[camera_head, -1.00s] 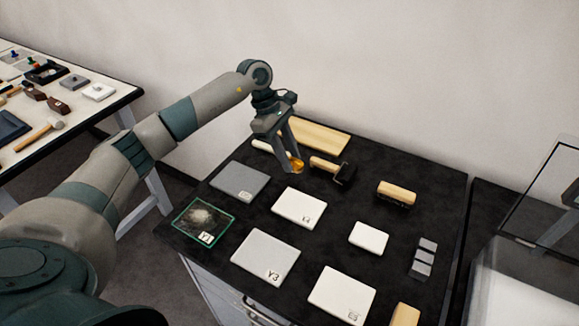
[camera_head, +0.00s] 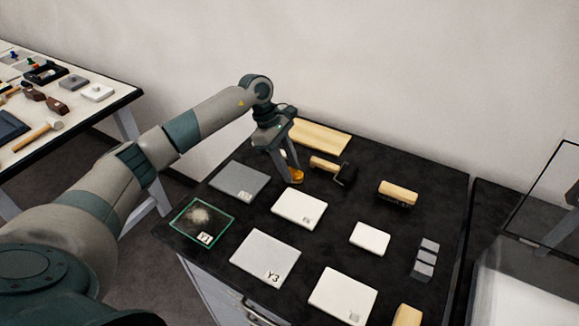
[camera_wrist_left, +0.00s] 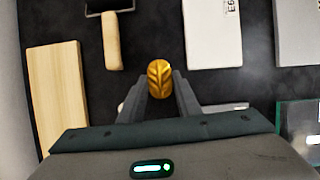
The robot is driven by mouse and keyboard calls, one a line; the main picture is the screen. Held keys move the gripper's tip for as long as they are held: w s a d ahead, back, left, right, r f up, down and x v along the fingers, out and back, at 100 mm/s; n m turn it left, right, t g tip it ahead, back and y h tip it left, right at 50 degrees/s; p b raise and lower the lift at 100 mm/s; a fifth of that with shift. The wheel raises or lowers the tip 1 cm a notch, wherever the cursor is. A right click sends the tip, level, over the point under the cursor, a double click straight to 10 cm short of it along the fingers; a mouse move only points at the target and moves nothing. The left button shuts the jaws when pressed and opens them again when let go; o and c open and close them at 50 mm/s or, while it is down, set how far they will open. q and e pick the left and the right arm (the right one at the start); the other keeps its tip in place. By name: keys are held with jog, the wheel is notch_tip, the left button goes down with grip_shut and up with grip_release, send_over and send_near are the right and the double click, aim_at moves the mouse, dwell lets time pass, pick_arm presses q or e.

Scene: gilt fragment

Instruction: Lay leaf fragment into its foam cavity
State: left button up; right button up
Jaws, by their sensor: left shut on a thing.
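The gold leaf fragment (camera_head: 297,175) is held between the fingertips of my left gripper (camera_head: 290,178), low over the black bench top behind a white block. In the left wrist view the leaf (camera_wrist_left: 159,78) shows its veined face between the two fingers, which are shut on it. I cannot tell whether it touches the bench. Several flat white and grey blocks lie nearby, including a white one (camera_head: 299,208) and a grey one marked Y3 (camera_head: 265,257). No foam cavity can be made out clearly. My right gripper is not in view.
A black-framed roller (camera_head: 347,174) with a wooden handle lies just right of my left gripper. A wooden board (camera_head: 320,138) lies behind. A glass plate marked Y1 (camera_head: 190,232) is at the bench's left edge. A wooden-topped brush (camera_head: 398,191) stands further right.

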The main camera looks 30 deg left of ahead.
aim_at(291, 170)
pick_arm(q)
jog(key=o, duration=1)
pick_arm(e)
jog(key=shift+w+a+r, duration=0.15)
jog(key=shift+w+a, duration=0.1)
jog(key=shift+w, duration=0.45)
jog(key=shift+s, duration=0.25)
pick_arm(q)
jog(key=shift+r, duration=0.1)
jog(key=shift+a+r, duration=0.25)
jog(key=shift+r, duration=0.25)
jog(key=shift+b+v, duration=0.65)
jog(key=shift+v, duration=0.45)
jog(key=shift+b+v, duration=1.2)
jog(key=shift+v, duration=3.15)
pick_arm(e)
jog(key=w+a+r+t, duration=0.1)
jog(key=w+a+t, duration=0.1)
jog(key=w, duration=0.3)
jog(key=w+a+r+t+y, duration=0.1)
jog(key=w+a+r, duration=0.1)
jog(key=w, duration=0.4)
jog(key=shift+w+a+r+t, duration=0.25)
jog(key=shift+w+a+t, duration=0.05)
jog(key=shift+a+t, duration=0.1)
